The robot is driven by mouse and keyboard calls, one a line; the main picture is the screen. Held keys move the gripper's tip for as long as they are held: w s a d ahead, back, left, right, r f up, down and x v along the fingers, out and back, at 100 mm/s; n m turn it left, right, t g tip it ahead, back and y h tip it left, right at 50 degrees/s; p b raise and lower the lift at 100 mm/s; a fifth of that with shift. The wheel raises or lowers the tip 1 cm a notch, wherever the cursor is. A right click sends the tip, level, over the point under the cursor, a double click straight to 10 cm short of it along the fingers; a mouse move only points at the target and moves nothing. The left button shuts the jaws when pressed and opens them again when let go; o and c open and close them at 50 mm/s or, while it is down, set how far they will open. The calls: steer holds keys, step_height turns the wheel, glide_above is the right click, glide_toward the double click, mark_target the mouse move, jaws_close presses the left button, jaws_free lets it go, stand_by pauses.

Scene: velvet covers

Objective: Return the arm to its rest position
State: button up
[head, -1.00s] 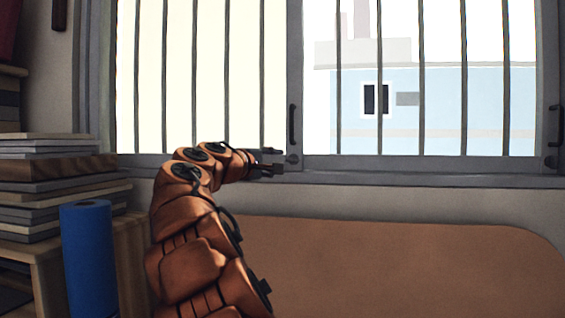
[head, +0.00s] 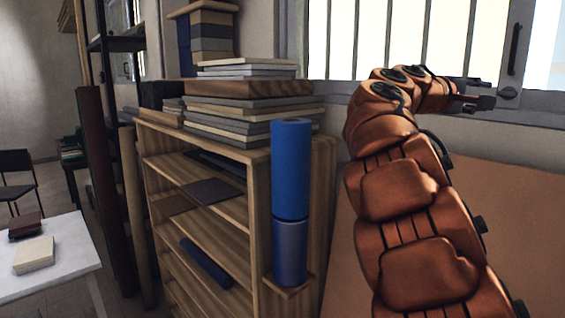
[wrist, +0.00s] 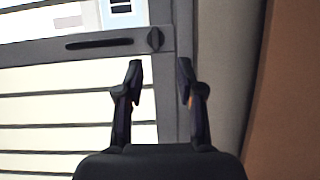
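My arm (head: 400,190) rises from the bottom right of the head view and bends over to the right at its top. My gripper (head: 490,92) is at the end of it, in front of the window's lower frame. In the wrist view my gripper (wrist: 160,75) shows two dark fingers standing apart with nothing between them. The window frame and handle lie beyond the fingertips.
A wooden shelf (head: 262,200) with stacked boards (head: 245,105) stands left of my arm. A blue roll (head: 291,170) stands upright at its side. A white table (head: 65,250) is at far left. A barred window (head: 400,40) and a brown panel (head: 515,200) are at right.

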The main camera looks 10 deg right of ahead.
steer(key=s+a+f+m+g+y, duration=0.1)
steer(key=s+a+f+y, duration=0.3)
steer(key=f, duration=0.5)
steer(key=s+a+f+m+y, duration=0.1)
steer(key=s+a+f+y, duration=0.2)
steer(key=s+f, duration=0.5)
steer(key=s+a+f+g+y, duration=0.1)
steer(key=s+a+f+y, duration=0.2)
steer(key=f, duration=0.8)
steer(key=s+a+f+g+y, duration=0.3)
steer(key=s+a+f+y, duration=0.4)
steer(key=s+a+f, duration=1.2)
steer(key=s+a, duration=0.1)
steer(key=a, duration=0.2)
steer(key=shift+s+a+f+g, duration=0.15)
steer(key=shift+s+a+g, duration=0.05)
steer(key=shift+s+g, duration=0.1)
